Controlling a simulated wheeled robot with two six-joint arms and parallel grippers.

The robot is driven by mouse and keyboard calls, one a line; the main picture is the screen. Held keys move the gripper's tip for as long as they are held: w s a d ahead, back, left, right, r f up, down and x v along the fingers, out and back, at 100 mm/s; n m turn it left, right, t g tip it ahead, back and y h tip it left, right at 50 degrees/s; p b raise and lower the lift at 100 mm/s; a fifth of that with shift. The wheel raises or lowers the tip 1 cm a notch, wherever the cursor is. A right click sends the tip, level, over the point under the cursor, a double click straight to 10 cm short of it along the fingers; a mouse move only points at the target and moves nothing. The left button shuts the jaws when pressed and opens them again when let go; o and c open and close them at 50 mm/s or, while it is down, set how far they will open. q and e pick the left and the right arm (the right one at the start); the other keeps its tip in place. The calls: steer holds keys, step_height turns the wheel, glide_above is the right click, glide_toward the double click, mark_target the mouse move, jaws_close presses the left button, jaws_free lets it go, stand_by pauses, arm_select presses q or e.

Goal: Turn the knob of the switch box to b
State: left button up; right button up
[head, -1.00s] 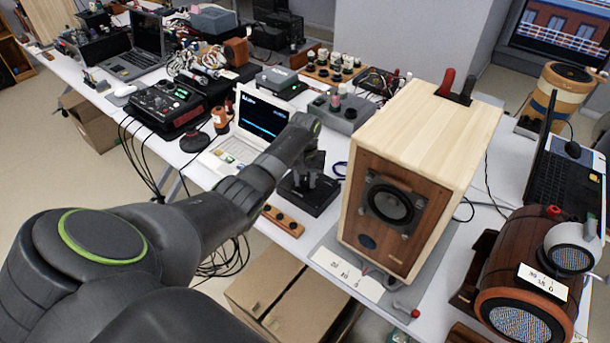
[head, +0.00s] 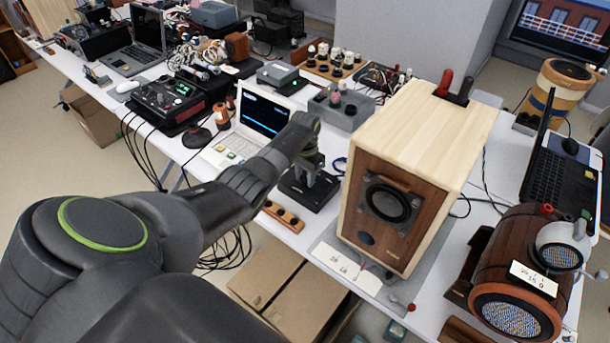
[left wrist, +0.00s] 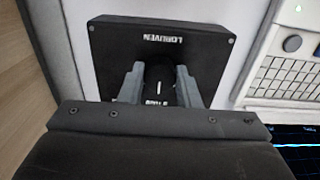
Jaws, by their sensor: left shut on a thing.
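The switch box (left wrist: 115,45) is a flat black box with a maker's name printed upside down near its top edge in the left wrist view. It also shows in the head view (head: 306,196), on the table between the white laptop and the wooden speaker. Its black knob (left wrist: 160,88), with a short white line, sits between the two grey fingers of my left gripper (left wrist: 160,82). The gripper is shut on the knob; it also shows in the head view (head: 313,174), pointing down over the box. I cannot make out position letters. My right gripper is not in view.
A white laptop (head: 222,153) stands left of the box. A large wooden speaker (head: 425,130) stands close on the right. A small wooden strip with black knobs (head: 284,216) lies at the table's front edge. A grey box (head: 350,116) stands behind.

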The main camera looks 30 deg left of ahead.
mark_target(305, 178)
arm_select(q)
steer(key=shift+w+r, duration=0.1)
steer(key=o, duration=1)
step_height(305, 178, up, 17)
steer(key=shift+r+b, duration=0.15)
steer(key=shift+b, duration=0.15)
